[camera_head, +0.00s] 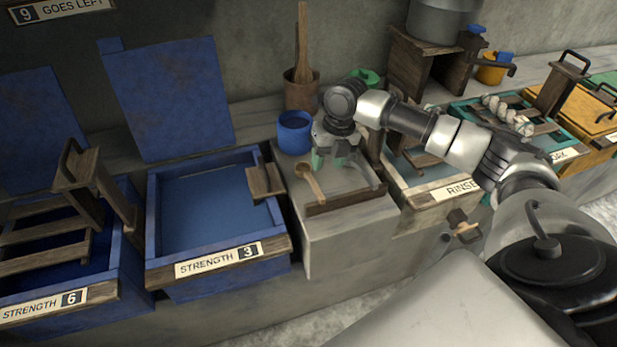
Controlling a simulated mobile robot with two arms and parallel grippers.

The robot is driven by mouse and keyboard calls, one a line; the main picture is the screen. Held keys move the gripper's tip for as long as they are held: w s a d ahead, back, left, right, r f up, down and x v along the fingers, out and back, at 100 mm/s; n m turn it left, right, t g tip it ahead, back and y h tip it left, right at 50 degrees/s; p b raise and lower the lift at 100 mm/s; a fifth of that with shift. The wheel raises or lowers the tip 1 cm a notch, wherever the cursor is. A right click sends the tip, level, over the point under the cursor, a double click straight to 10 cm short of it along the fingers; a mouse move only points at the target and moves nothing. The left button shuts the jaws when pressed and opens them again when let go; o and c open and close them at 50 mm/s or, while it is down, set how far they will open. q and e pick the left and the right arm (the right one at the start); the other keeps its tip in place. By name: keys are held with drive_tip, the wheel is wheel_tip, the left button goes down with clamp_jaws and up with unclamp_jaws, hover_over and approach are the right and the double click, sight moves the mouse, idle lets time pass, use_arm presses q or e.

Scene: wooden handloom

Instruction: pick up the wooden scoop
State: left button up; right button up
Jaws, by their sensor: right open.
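The wooden scoop (313,183) lies on the grey stone block between the blue vat and the rinse vat. It is light brown, with a rounded end at the back and a thin handle toward the front. My right gripper (330,159) is open, with its greenish fingertips pointing down just right of and behind the scoop's rounded end. I see nothing between the fingers. I cannot tell how high the fingertips are above the block. My left gripper is not in view.
A dark wooden strip (345,199) lies along the block's front. Behind stand a blue cup (294,134) and a brown pot (301,93) holding a wooden paddle. The blue vat labelled STRENGTH 3 (273,246) is left; the RINSE vat (425,200) is right.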

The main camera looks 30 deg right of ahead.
sight(317, 188)
drive_tip(key=f, duration=0.3)
drive_tip(key=a+f, duration=0.1)
drive_tip(key=f, duration=0.2)
drive_tip(key=a+f, duration=0.1)
drive_tip(key=f, duration=0.2)
drive_tip(key=shift+w+a+f+p, duration=0.2)
drive_tip(key=shift+w+f+p, duration=0.1)
drive_tip(key=shift+w+f, duration=0.05)
clamp_jaws()
